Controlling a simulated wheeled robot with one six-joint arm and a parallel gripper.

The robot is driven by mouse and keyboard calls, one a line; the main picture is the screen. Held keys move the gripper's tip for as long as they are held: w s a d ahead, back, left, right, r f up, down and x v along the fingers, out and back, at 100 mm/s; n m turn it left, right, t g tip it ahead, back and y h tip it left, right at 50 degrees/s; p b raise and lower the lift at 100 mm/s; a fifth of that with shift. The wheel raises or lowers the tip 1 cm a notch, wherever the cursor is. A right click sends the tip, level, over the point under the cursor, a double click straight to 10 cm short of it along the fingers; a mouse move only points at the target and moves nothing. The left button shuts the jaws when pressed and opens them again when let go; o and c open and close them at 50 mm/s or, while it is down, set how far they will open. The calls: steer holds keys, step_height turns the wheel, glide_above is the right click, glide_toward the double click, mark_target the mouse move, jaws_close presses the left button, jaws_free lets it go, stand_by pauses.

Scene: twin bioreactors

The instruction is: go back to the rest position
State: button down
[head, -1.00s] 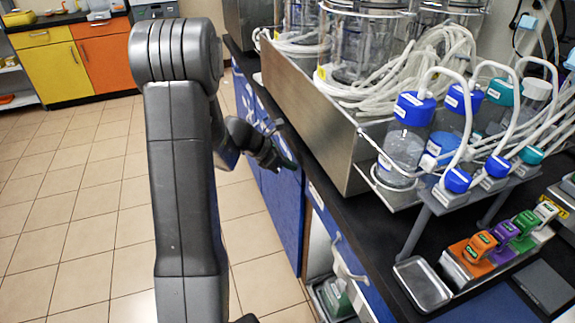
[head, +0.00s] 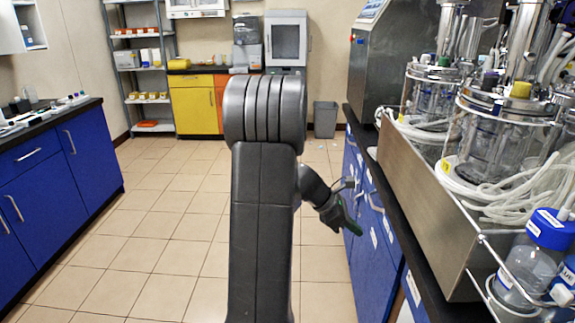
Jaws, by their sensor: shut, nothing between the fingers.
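My gripper (head: 343,214) shows to the right of my upright grey arm in the head view. It points down and to the right, with dark fingers and a green patch near the tip. It is shut and I see nothing held in it. It appears close in front of the blue cabinet doors of the right bench; I cannot tell the exact gap. Part of my forearm is hidden behind the large arm link in the middle of the view.
On the right bench, a steel tray (head: 428,205) holds glass bioreactor vessels (head: 505,130) and white tubing. A blue-capped bottle (head: 535,255) stands at its near end. Blue cabinets (head: 62,190) line the left. A grey bin (head: 325,119) stands at the back. The tiled floor (head: 150,225) between is clear.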

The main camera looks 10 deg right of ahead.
steer(key=b, duration=0.2)
glide_toward(397, 254)
step_height(397, 254, down, 4)
steer(key=d, duration=0.1)
steer(key=s+d, duration=0.1)
steer(key=d, duration=0.1)
steer(key=shift+f, duration=0.1)
steer(key=shift+d, duration=0.6)
